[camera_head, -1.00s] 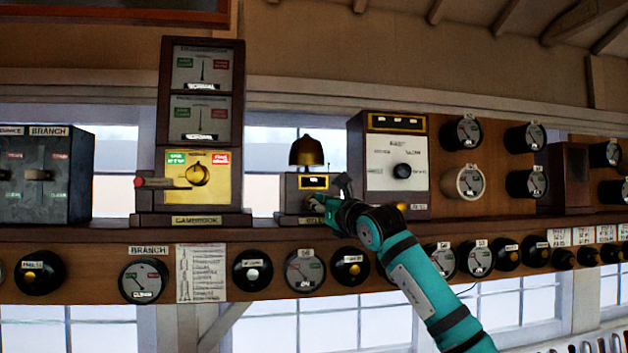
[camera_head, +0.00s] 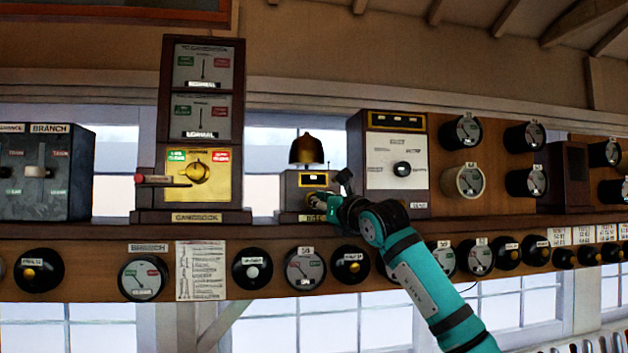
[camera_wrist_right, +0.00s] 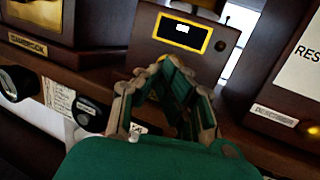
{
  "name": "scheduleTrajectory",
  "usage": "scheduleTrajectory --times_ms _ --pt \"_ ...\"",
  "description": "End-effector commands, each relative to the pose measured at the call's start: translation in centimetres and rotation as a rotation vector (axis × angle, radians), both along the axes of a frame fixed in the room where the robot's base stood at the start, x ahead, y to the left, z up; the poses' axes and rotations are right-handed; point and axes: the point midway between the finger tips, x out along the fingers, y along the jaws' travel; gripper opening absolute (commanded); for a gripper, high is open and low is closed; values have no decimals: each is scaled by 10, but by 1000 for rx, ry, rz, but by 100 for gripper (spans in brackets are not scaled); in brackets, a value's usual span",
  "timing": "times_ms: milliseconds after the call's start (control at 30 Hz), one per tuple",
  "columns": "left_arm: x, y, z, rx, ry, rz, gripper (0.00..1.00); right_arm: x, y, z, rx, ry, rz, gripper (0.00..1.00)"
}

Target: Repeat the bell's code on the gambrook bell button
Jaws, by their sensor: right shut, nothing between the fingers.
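The bell unit (camera_head: 292,183) is a small brown wooden box on the shelf, with a brass dome bell (camera_head: 306,150) on top and a yellow-framed window on its front. It also shows in the right wrist view (camera_wrist_right: 158,48). My right gripper (camera_head: 316,203) is shut and empty at the lower front of this box. It covers the place where a button would sit, so I cannot tell whether it touches the button. In the right wrist view the shut fingers (camera_wrist_right: 165,70) point at the box below its window. My left gripper is not in view.
The tall Gambrook instrument (camera_head: 203,130) with a yellow dial panel stands left of the bell box. A white-faced instrument (camera_head: 397,150) stands close on its right. The shelf front (camera_head: 110,246) carries several round dials and knobs below.

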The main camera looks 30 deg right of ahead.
Motion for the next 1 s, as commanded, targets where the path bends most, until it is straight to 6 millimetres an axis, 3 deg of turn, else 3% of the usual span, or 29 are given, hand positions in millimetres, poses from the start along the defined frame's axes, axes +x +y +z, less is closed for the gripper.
scheduleTrajectory --times_ms 267,700,1000 --pt "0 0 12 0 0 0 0 12 -2 2 2 1 1 0" --pt "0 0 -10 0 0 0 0 -4 1 -2 0 -3 1 0" --pt "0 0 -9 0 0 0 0 -5 1 0 0 0 1 0"
